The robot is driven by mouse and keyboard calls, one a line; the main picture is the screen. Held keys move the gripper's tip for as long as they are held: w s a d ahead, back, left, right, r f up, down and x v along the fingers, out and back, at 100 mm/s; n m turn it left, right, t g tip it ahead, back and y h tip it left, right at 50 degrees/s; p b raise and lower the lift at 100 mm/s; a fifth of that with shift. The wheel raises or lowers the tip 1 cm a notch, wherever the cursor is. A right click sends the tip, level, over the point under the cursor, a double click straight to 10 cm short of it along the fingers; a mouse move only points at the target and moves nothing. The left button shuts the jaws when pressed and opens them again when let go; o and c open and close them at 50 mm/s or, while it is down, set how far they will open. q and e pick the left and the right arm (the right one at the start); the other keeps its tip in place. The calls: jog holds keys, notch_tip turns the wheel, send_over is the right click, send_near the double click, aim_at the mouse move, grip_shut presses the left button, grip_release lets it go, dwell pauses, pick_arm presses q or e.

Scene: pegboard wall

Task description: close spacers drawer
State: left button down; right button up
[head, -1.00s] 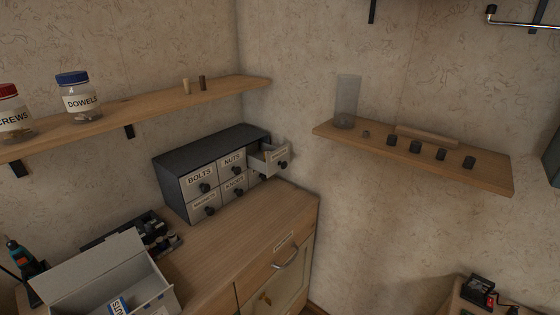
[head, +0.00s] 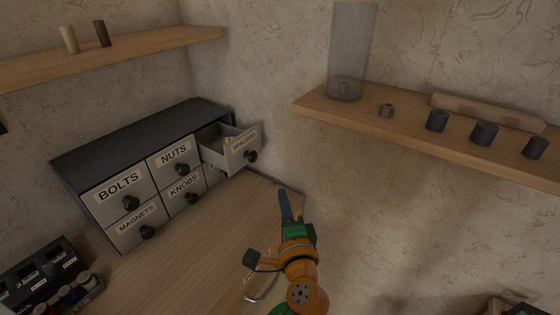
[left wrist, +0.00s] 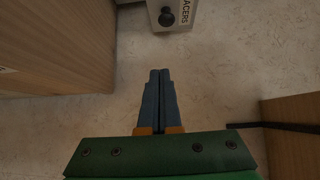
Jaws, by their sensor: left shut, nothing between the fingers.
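The spacers drawer (head: 235,152) is pulled out at the top right of the dark drawer cabinet (head: 140,135). Its front has a label and a round black knob (head: 250,156). The drawer front also shows at the top of the left wrist view (left wrist: 172,14), with its knob. My left gripper (head: 285,200) is shut and empty, over the right edge of the wooden counter. It is below and to the right of the open drawer and apart from it. My right gripper is not in view.
Drawers labelled bolts, nuts, magnets and knobs are shut. A wooden shelf (head: 405,123) on the right holds a clear cylinder (head: 350,60) and several small dark pieces. A black tray (head: 45,280) is at the lower left. The counter (head: 195,240) before the cabinet is clear.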

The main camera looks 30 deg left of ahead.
pick_arm(q)
jog(key=r, duration=0.1)
jog(key=p, duration=0.4)
send_near(257, 155)
jog(key=shift+y, duration=0.4)
jog(key=x, duration=0.5)
jog(key=shift+w+a+f, duration=0.1)
jog(key=shift+w+f, duration=0.05)
jog(key=shift+w, duration=0.25)
jog(key=shift+w+f, duration=0.1)
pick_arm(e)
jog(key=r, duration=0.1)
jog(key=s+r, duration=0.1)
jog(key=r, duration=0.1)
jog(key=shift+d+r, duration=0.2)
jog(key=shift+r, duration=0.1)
pick_arm(q)
jog(key=shift+a, duration=0.1)
